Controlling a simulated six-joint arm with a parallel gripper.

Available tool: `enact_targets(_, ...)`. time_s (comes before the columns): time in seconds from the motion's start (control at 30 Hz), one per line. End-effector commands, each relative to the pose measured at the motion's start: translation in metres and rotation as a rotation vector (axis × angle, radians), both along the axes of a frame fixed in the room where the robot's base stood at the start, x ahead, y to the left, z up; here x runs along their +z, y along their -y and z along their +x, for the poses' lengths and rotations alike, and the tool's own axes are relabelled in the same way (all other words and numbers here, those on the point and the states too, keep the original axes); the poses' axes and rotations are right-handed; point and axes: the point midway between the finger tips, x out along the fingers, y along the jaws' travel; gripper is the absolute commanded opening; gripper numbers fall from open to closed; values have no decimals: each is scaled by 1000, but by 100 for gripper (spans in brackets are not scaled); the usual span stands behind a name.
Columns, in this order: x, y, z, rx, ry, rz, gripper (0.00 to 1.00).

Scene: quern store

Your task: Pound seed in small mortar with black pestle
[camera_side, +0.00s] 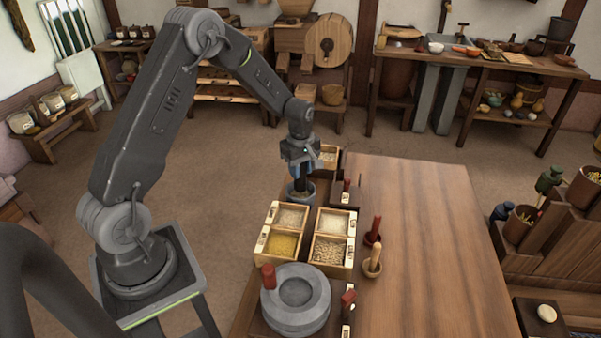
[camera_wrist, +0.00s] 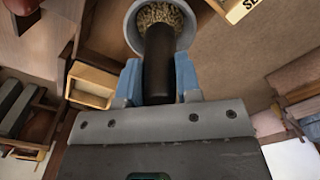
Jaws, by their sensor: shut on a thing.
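My gripper (camera_side: 301,168) points down above the small grey mortar (camera_side: 300,193) at the far left of the table. In the wrist view, its two blue fingers (camera_wrist: 158,80) are shut on the black pestle (camera_wrist: 159,55), one on each side. The pestle's far end reaches into the mortar's mouth, and the mortar rim (camera_wrist: 133,32) surrounds it. Pale brown seed (camera_wrist: 160,13) shows in the mortar beyond the pestle. Whether the pestle touches the seed or the bottom I cannot tell. In the side view, the pestle is mostly hidden by my gripper.
Square wooden boxes of grain and seed (camera_side: 283,243) stand just in front of the mortar. A round stone quern (camera_side: 296,300) with a red handle is nearer the camera. The table's right side (camera_side: 430,240) is clear.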

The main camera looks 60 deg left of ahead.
Motion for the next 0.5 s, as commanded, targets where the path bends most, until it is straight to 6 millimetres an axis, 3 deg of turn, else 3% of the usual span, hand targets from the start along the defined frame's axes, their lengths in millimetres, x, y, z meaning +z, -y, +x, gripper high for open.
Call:
enact_targets(0.27, -3, 0, 0, 0, 0, 0, 8)
enact_targets(0.5, -26, 0, 0, 0, -2, -1, 8)
